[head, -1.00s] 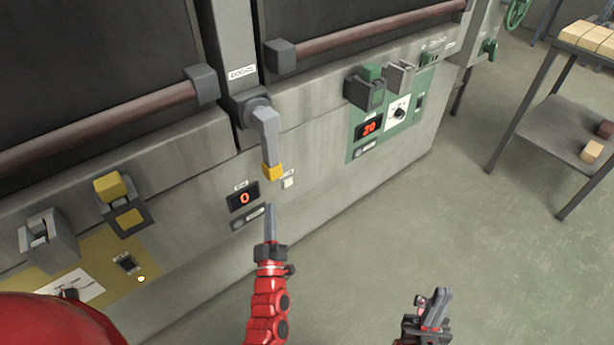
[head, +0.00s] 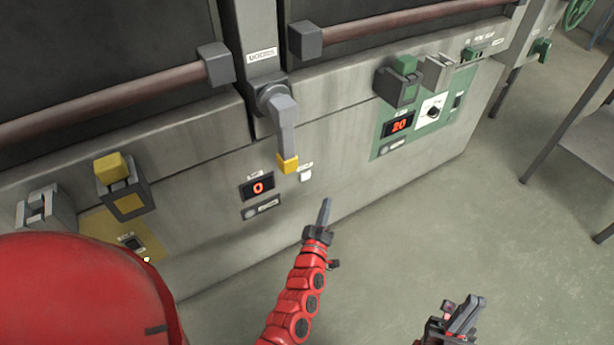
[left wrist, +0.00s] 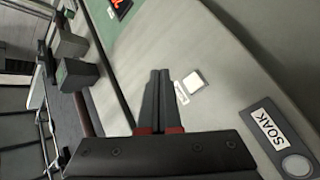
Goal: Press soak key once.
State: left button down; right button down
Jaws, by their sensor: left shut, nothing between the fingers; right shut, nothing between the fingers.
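A dark plate (head: 262,207) with a round grey disc is on the grey front below a red "0" display (head: 258,187). In the left wrist view the plate (left wrist: 275,140) reads SOAK. A small white square key (head: 306,175) sits to the right of the display, under a label too small to read; it also shows in the left wrist view (left wrist: 193,82). My left gripper (head: 326,203) is shut and empty, apart from the front, appearing right of and below the white key. In the left wrist view its fingertips (left wrist: 160,74) are left of the key. My right gripper (head: 472,305) is shut and empty, low right.
A green panel (head: 440,122) with a "20" display and a dial is to the right. A yellow panel (head: 105,232) is at left. A table (head: 590,135) stands far right over open floor.

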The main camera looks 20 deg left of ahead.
aim_at(310, 174)
pick_arm(q)
jog(key=w+a+b, duration=0.3)
jog(key=w+a, duration=0.2)
jog(key=a, duration=0.1)
jog(key=shift+a, duration=0.4)
jog(key=shift+w, duration=0.1)
dwell(1.7)
jog(key=shift+w+a+b, duration=0.25)
jog(key=shift+a+b, duration=0.05)
jog(key=shift+b, duration=0.15)
jog(key=shift+w+a+b, duration=0.25)
jog(key=shift+a+b, duration=0.1)
dwell(0.6)
dwell(0.3)
jog(key=shift+s+d+p, duration=0.4)
jog(key=shift+s+d, duration=0.15)
jog(key=shift+d, duration=0.1)
